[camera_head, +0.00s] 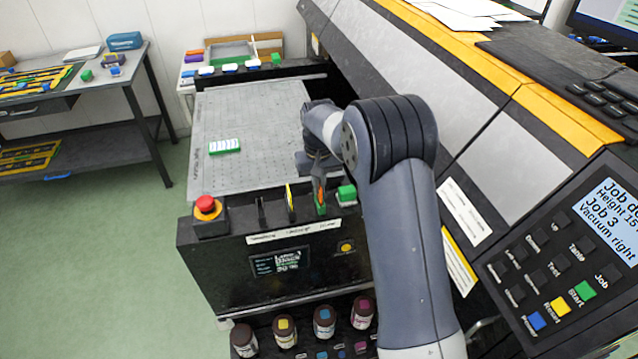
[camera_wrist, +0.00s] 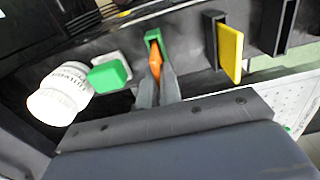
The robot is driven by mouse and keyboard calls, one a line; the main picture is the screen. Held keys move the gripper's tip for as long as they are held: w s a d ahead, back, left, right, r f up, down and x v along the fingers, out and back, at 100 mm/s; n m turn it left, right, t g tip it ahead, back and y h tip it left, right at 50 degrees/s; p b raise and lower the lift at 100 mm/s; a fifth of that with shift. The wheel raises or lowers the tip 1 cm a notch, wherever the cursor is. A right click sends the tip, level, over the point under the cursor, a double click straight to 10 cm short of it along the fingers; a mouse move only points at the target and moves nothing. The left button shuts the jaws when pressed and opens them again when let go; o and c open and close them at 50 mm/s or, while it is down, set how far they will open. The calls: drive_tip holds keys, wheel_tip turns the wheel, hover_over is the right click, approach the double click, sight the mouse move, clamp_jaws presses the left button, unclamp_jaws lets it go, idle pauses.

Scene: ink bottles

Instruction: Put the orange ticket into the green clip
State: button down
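The orange ticket (camera_wrist: 155,62) has its far end inside the green clip (camera_wrist: 153,36), a narrow upright holder on the black panel. In the head view the orange ticket (camera_head: 318,188) shows just above the green clip (camera_head: 321,209). My gripper (camera_wrist: 157,76) has its two grey fingers on either side of the ticket's near end and looks shut on it. In the head view my gripper (camera_head: 318,170) points down over the clip and partly covers the ticket. How deep the ticket sits in the clip is hard to tell.
A yellow ticket (camera_wrist: 230,52) stands in a black clip beside the green one, with an empty black clip (camera_head: 261,211) beyond. A green block (camera_wrist: 108,74) and white cylinder (camera_wrist: 58,94) are on the other side. A red stop button (camera_head: 206,205) stands at the panel's left.

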drive_tip(key=c, duration=1.5)
unclamp_jaws()
drive_tip(key=shift+c, duration=0.2)
drive_tip(key=shift+r, duration=0.15)
wheel_tip(320, 180, up, 11)
drive_tip(key=b, duration=0.1)
drive_tip(key=shift+f, duration=0.2)
wheel_tip(320, 180, down, 10)
drive_tip(key=shift+f+p, duration=0.25)
drive_tip(key=shift+p, duration=0.3)
drive_tip(key=shift+r, duration=0.2)
